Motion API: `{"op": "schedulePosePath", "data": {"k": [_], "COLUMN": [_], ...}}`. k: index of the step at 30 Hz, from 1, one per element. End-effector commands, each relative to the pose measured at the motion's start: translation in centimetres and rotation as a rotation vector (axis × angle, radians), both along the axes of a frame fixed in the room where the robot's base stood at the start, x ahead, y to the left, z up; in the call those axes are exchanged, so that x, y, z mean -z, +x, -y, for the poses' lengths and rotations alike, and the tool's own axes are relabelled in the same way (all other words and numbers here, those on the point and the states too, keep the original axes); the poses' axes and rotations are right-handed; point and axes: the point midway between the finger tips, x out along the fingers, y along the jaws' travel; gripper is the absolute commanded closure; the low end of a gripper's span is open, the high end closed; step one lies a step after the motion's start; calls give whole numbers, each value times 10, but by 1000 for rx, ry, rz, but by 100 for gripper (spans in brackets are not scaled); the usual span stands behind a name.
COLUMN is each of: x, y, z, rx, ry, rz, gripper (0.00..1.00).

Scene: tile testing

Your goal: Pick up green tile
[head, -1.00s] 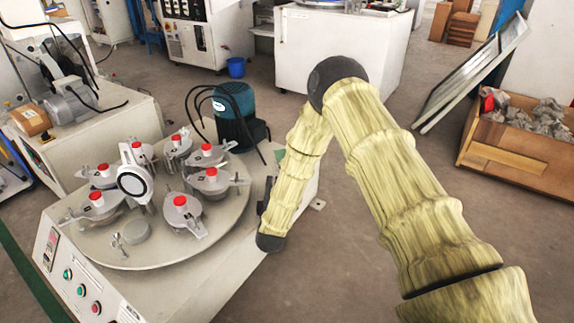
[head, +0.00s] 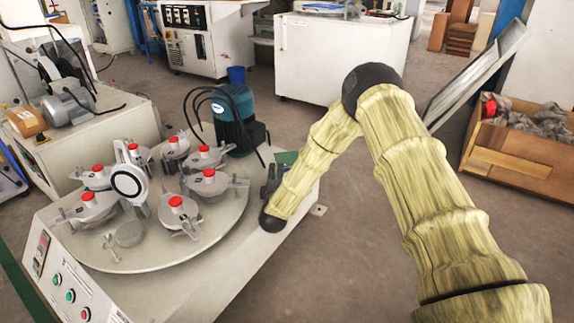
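The green tile (head: 287,157) lies flat near the far right corner of the light machine top, right of the blue-green motor. Only part of it shows, because my sleeved arm covers its near side. My gripper (head: 270,182) is a small dark shape at the left edge of the arm, just in front of the tile and to its left. It is mostly hidden behind the arm. I cannot tell whether its fingers are apart or whether it touches the tile.
A round plate (head: 100,262) with several red-capped clamped pots fills the machine top on the left. The blue-green motor (head: 234,113) stands behind it, close to the tile. A wooden crate (head: 508,152) of rubble is at the right. Open floor lies right of the machine.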

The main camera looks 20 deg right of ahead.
Motion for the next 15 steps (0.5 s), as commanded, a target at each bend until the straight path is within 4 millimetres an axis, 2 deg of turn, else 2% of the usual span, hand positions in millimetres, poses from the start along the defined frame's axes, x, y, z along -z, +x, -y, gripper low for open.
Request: {"op": "schedulePosePath", "data": {"k": [6,15], "x": [2,0], "y": [20,25], "z": [9,11], "rx": [1,0], "ry": [1,-1], "rz": [1,0], "gripper": [67,67]}}
